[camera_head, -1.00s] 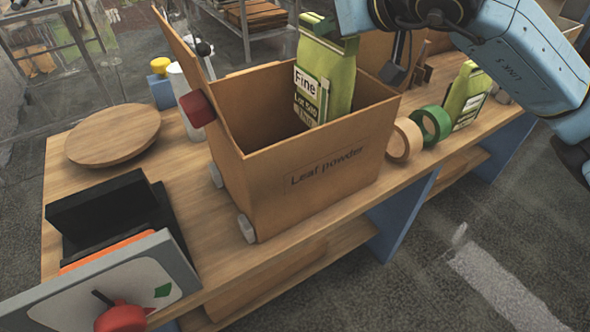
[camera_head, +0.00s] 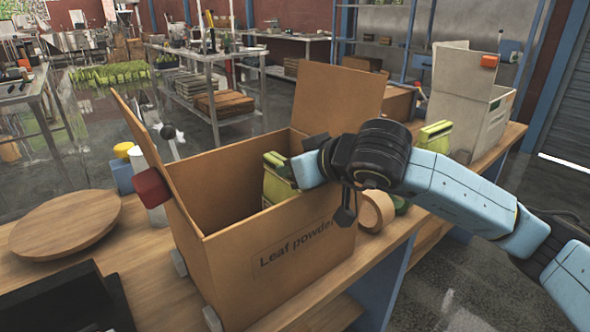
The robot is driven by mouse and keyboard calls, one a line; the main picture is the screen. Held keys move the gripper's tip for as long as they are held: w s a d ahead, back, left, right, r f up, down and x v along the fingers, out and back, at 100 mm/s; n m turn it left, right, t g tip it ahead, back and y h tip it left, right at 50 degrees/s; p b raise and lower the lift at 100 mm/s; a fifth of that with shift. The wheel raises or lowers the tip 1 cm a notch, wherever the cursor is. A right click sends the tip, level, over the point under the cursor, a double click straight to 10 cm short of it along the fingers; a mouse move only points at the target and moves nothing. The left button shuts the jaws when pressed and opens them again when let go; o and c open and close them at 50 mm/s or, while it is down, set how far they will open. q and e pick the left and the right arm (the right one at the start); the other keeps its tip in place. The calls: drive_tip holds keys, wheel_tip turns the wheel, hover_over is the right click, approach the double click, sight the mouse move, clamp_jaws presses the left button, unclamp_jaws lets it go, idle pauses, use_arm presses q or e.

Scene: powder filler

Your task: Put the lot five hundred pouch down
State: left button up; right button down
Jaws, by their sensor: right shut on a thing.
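The green pouch (camera_head: 277,180) is in the open cardboard box marked "Leaf powder" (camera_head: 275,270), at its right end. Its lower part is hidden by the box wall, and its label is not readable now. My right gripper (camera_head: 300,168) is shut on the pouch near its top, at the box's right rim. Whether the pouch touches the box floor is hidden. My left gripper is not in view.
A second green pouch (camera_head: 435,137) stands farther right on the bench, partly behind my right arm. Tape rolls (camera_head: 376,210) lie beside the box. A round wooden board (camera_head: 65,225) is at the left. A pale box (camera_head: 468,95) stands at the far right.

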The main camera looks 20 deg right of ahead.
drive_tip(key=c, duration=1.2)
unclamp_jaws()
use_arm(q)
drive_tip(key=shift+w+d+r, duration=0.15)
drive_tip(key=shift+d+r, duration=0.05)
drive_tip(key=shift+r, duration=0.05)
use_arm(e)
drive_tip(key=shift+o, duration=0.2)
drive_tip(key=shift+r, duration=0.1)
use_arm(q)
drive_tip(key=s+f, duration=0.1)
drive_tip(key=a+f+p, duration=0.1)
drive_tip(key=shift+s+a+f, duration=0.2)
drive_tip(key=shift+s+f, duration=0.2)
use_arm(e)
drive_tip(key=v, duration=1.2)
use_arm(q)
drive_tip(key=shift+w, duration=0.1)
use_arm(e)
drive_tip(key=shift+s, duration=0.1)
